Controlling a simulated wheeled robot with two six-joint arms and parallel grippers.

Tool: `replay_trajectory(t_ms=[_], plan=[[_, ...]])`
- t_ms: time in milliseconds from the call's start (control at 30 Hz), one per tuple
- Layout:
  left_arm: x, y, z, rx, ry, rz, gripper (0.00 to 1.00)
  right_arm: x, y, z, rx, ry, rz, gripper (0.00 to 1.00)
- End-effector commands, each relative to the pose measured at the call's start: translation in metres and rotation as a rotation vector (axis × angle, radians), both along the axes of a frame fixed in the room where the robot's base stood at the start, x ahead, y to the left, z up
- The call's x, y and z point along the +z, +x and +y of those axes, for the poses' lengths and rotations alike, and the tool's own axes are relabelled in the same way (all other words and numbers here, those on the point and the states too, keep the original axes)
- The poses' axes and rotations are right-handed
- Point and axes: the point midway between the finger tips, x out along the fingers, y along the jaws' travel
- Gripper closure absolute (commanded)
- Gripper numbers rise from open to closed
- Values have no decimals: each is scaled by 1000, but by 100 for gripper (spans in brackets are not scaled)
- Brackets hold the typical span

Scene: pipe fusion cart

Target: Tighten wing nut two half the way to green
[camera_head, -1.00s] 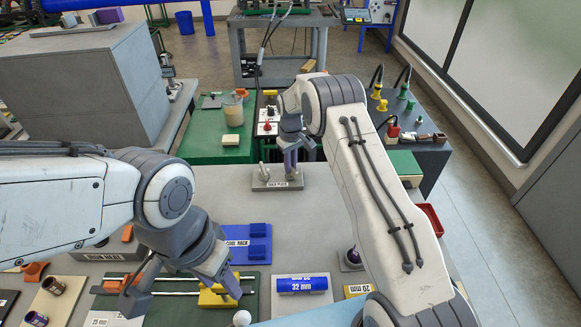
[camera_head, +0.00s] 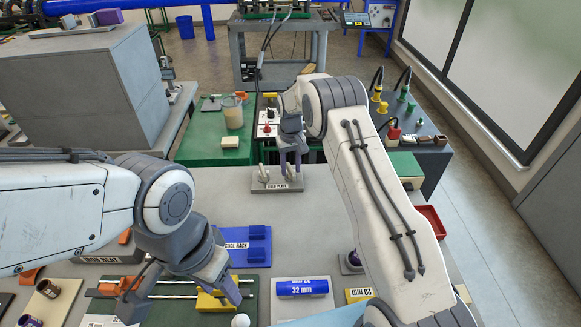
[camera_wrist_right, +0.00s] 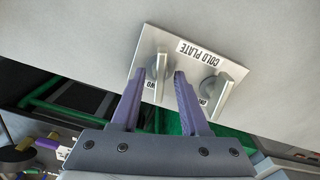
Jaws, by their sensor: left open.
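I cannot make out a clear wing nut in either view. A green base (camera_head: 165,308) with metal rods, an orange block (camera_head: 108,289) and a yellow block (camera_head: 217,301) lies at the front left. My left gripper (camera_head: 182,298) is open above it, one finger over the yellow block and hiding part of it. My right gripper (camera_head: 290,168) is at the grey cold plate (camera_head: 262,188). In the right wrist view its purple fingers (camera_wrist_right: 160,85) are apart, with the left upright grey tab (camera_wrist_right: 160,66) between their tips. A second tab (camera_wrist_right: 228,85) stands right of them.
A blue tool rack (camera_head: 246,236), a blue 32 mm cylinder (camera_head: 301,288) and a yellow 20 mm block (camera_head: 358,294) lie on the grey table. A white ball (camera_head: 241,320) is at the front edge. A red tray (camera_head: 430,220) is at the right.

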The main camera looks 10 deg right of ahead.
Motion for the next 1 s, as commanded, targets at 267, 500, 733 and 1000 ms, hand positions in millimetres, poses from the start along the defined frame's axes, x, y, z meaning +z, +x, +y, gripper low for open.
replay_trajectory(t_ms=[267, 500, 733, 1000], plan=[[-9, 0, 0, 0, 0, 0, 50, 25, 2, 0, 0, 1, -6, 55], [-19, 0, 0, 0, 0, 0, 50, 73, 1, 0, 0, 0, -5, 55], [-22, 0, 0, 0, 0, 0, 50, 101, 1, 0, 0, 0, -2, 55], [-22, 0, 0, 0, 0, 0, 50, 105, 0, 0, 0, 0, 0, 55]])
